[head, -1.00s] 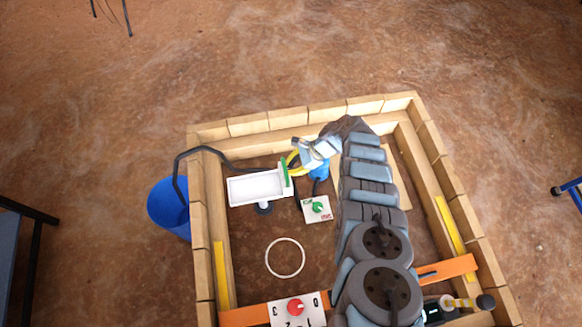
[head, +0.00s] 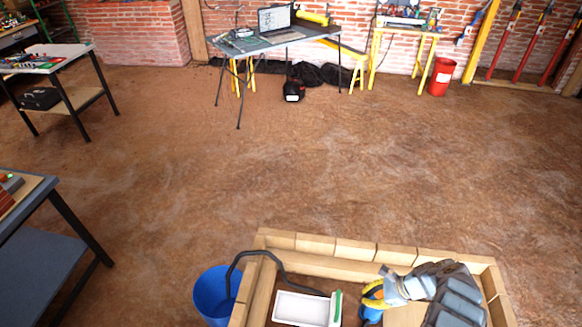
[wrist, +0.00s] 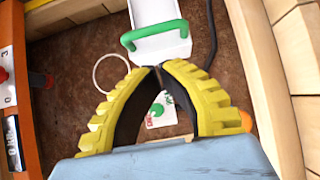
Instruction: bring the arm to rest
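My gripper (head: 371,293) has yellow ribbed fingers and is over the far part of the timber-walled pit in the head view. In the wrist view, the curved fingertips (wrist: 158,68) meet, with nothing seen between them. My grey arm reaches in from the lower right of the head view. A white tray (head: 298,308) with a green handle lies left of my gripper; it also shows beyond the fingertips in the wrist view (wrist: 158,45). A blue object (head: 370,316) is just below the gripper, partly hidden.
The timber wall (head: 335,249) surrounds the pit. A blue bin (head: 211,297) stands outside it, with a black hose above. Workbenches (head: 275,42) stand farther back, with open floor between.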

